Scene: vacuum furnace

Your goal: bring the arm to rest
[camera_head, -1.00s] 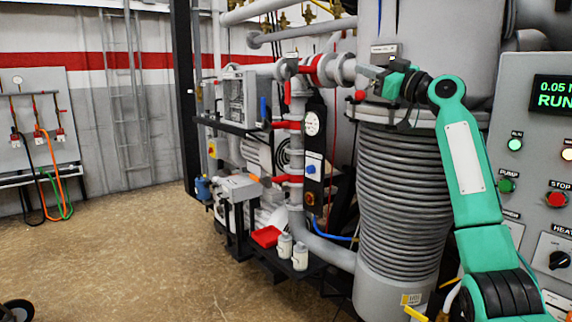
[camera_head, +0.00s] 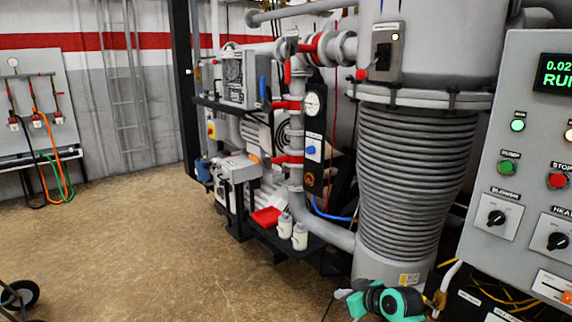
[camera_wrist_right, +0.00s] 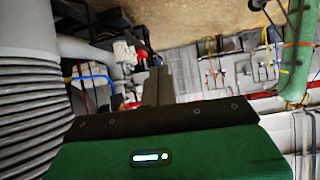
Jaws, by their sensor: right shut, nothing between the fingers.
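My right arm shows as a green and black wrist at the bottom edge of the head view, in front of the foot of the ribbed grey column (camera_head: 410,190). Its gripper (camera_head: 345,293) points left, low down and clear of the switch box. In the right wrist view the fingers (camera_wrist_right: 156,86) are together with nothing between them. My left gripper is in neither view.
A grey switch box (camera_head: 387,52) with a dark lever sits on the column's upper part. The control panel (camera_head: 530,150) stands at right. Open floor (camera_head: 150,250) lies at left.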

